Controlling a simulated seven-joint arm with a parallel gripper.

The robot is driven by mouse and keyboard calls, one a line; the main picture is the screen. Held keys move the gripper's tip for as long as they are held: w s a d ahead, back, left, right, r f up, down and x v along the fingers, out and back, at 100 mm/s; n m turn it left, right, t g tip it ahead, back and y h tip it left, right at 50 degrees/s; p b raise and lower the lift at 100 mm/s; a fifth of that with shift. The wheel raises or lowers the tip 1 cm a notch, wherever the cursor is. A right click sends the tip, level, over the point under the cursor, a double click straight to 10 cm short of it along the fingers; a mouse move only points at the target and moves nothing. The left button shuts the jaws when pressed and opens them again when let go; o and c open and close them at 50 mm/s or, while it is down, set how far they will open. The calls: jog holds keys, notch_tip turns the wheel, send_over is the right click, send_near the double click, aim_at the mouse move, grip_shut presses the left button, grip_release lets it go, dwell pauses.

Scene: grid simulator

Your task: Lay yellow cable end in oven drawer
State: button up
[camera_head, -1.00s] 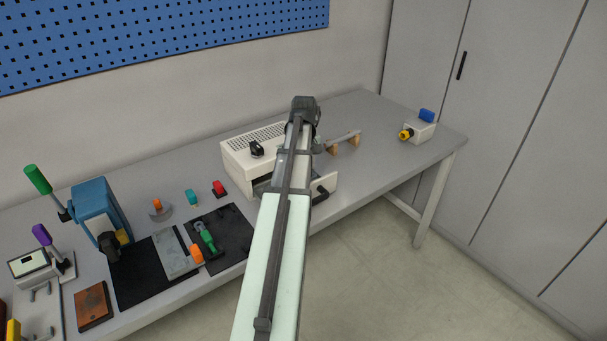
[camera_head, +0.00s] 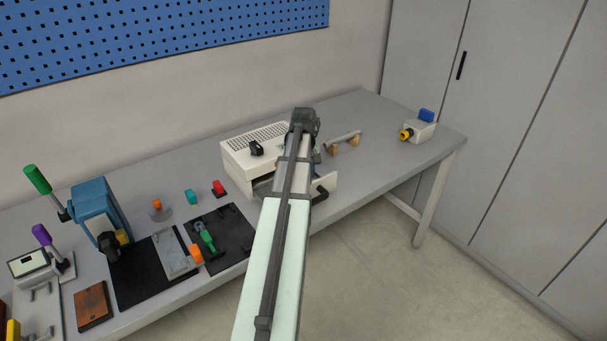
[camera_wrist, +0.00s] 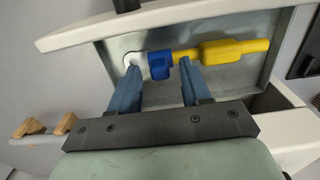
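The yellow cable end (camera_wrist: 220,52) has a blue collar (camera_wrist: 160,66) and a pale ring tip (camera_wrist: 132,60). In the wrist view it appears over the grey floor of the open oven drawer (camera_wrist: 235,84), apparently lying on it. My gripper (camera_wrist: 158,72) is over the drawer with its two blue fingers apart, one near the ring and one near the yellow part. The collar shows between the fingertips with gaps on both sides. The white oven (camera_head: 236,165) stands on the bench; my arm hides most of the drawer (camera_head: 325,184) in the head view.
The drawer's white front panel (camera_wrist: 190,14) and side wall (camera_wrist: 275,98) border the gripper. A grey bar on wooden blocks (camera_head: 343,140) stands right of the oven. A white box with blue and yellow knobs (camera_head: 420,131) is farther right. Tools and fixtures crowd the bench's left.

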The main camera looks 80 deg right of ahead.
jog(key=shift+r, duration=0.1)
notch_tip(320, 180, up, 12)
dwell(0.8)
